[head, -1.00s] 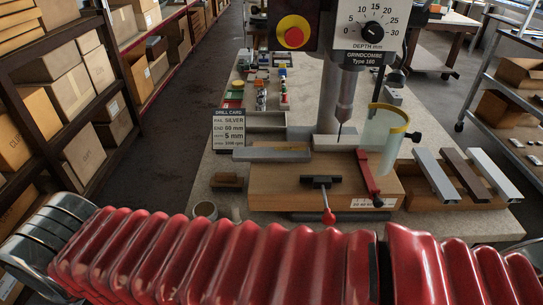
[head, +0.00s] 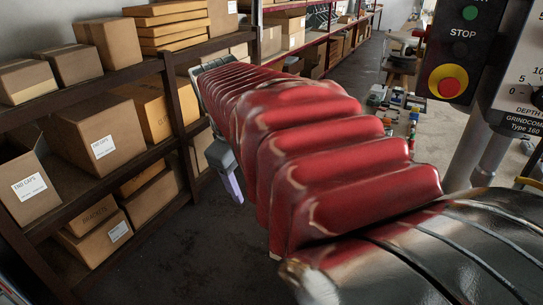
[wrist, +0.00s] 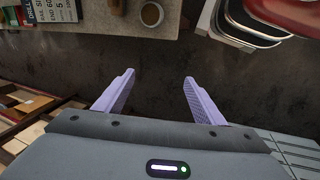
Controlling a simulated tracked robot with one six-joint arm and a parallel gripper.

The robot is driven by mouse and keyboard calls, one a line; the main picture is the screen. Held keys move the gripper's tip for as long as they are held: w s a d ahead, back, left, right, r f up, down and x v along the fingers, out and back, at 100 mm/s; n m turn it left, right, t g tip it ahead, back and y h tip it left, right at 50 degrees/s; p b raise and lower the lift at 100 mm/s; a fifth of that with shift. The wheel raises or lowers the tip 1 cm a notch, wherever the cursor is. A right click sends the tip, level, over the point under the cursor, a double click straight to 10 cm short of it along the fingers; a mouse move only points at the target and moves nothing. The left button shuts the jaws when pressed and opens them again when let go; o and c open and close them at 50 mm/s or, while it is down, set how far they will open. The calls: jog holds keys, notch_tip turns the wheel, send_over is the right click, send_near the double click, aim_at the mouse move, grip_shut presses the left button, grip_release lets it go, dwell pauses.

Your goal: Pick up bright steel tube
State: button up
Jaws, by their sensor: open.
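I cannot make out a bright steel tube in either current view. My gripper (wrist: 158,77) is open and empty in the wrist view, its two pale violet fingers apart over dark floor. In the head view one finger of my gripper (head: 233,188) shows in front of the shelving; the other is hidden. In the wrist view a small round cup (wrist: 151,14) stands near the edge of the bench (wrist: 115,22), beyond the fingertips. My red-sleeved arm hides most of the bench in the head view.
Shelving (head: 177,95) with cardboard boxes (head: 104,143) fills the left of the head view, close to my gripper. The drill press control panel (head: 462,50) stands at right. A drill card (wrist: 55,11) shows at the wrist view's top left.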

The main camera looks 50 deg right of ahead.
jog(key=s+d+g, duration=0.2)
jog(key=s+d, duration=0.3)
jog(key=d, duration=0.5)
jog(key=s+d+g+y, duration=0.1)
jog(key=s+d, duration=0.4)
jog(key=d, duration=0.5)
jog(key=s+d+f+n+g+y, duration=0.1)
jog(key=s+d+g, duration=0.2)
jog(key=s+d, duration=0.3)
jog(key=d, duration=0.4)
jog(key=shift+d+g, duration=0.15)
jog(key=shift+g, duration=0.15)
jog(key=shift+s+f, duration=0.1)
jog(key=shift+x, duration=4.25)
jog(key=shift+x, duration=2.6)
jog(key=shift+d, duration=0.1)
jog(key=shift+c, duration=0.2)
